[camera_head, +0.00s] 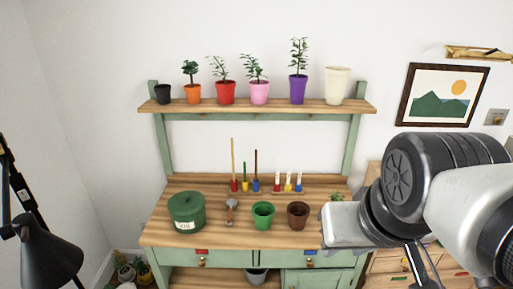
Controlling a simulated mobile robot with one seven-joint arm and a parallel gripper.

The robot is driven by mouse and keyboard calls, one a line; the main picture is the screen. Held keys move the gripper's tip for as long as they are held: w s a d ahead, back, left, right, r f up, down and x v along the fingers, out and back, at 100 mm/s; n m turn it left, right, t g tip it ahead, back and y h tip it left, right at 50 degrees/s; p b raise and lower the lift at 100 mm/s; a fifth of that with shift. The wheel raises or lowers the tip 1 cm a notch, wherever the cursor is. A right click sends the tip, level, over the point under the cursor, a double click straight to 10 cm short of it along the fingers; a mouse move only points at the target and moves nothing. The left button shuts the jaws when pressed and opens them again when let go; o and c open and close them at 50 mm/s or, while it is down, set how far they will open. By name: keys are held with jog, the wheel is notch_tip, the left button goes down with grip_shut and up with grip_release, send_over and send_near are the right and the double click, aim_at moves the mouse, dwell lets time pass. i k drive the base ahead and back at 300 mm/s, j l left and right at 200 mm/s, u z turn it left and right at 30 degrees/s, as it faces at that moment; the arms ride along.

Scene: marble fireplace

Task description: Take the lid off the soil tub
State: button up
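The soil tub (186,221) is a round dark green tub with a white label. It stands at the left of the wooden bench top. Its dark green lid (187,200) sits on top, with a small knob at the middle. My gripper (338,226) is at the right, seen as a pale block at the end of my arm, well to the right of the tub and apart from it. Its fingers cannot be made out, so I cannot tell whether it is open or shut.
A small trowel (231,211), a green pot (263,215) and a brown pot (298,215) stand right of the tub. Coloured tools stand in a rack (248,190) behind. Several potted plants line the upper shelf (275,105). A black lamp (50,255) is at the left.

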aim_at(187, 203)
jog(key=i+j+u, duration=0.3)
jog(key=i+j, duration=0.15)
jog(key=j, duration=0.15)
jog(key=i+j+u, duration=0.3)
jog(key=i+j, duration=0.15)
jog(key=i, duration=0.05)
